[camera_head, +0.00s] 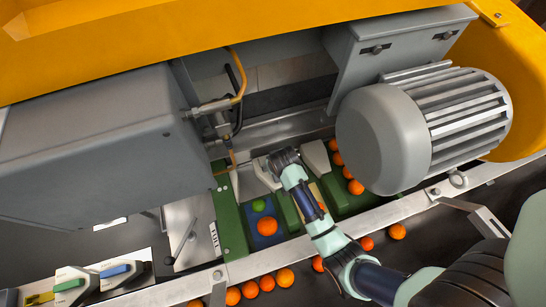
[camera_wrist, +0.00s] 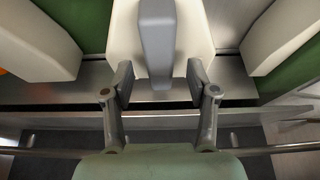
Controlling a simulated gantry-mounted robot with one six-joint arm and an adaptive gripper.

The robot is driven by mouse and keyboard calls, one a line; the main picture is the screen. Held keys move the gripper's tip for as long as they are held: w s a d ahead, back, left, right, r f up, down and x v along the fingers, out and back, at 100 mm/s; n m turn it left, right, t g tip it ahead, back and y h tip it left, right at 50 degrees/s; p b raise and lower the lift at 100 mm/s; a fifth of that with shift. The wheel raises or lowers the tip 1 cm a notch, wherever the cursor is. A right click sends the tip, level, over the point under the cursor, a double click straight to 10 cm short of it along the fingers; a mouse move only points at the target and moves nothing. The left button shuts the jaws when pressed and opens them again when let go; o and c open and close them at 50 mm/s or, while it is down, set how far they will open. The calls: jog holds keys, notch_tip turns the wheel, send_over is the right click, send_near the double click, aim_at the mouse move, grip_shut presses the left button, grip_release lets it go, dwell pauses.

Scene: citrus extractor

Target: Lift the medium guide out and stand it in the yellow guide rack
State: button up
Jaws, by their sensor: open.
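In the wrist view, a cream guide with a grey upright grip (camera_wrist: 156,42) is straight ahead. My gripper (camera_wrist: 160,84) is open, with one fingertip on each side of the grip's near end and visible gaps between. In the head view, my gripper (camera_head: 281,160) is down inside the machine, at the back of the green lanes, and hides most of the guide there. Pale guides stand on both sides of it, one to the left (camera_head: 266,172) and one to the right (camera_head: 317,158). I cannot make out the yellow guide rack for certain.
Oranges (camera_head: 267,226) and a green fruit (camera_head: 259,205) lie in the lanes. A grey motor (camera_head: 385,137) stands close right of my arm and a grey housing (camera_head: 95,140) to the left. Coloured-handled pieces (camera_head: 113,270) sit at lower left. A metal rail (camera_head: 300,243) runs in front.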

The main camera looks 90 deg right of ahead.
jog(key=shift+x, duration=1)
jog(key=shift+s+f, duration=0.1)
jog(key=c, duration=0.8)
jog(key=shift+a, duration=0.1)
grip_shut()
jog(key=shift+f, duration=0.1)
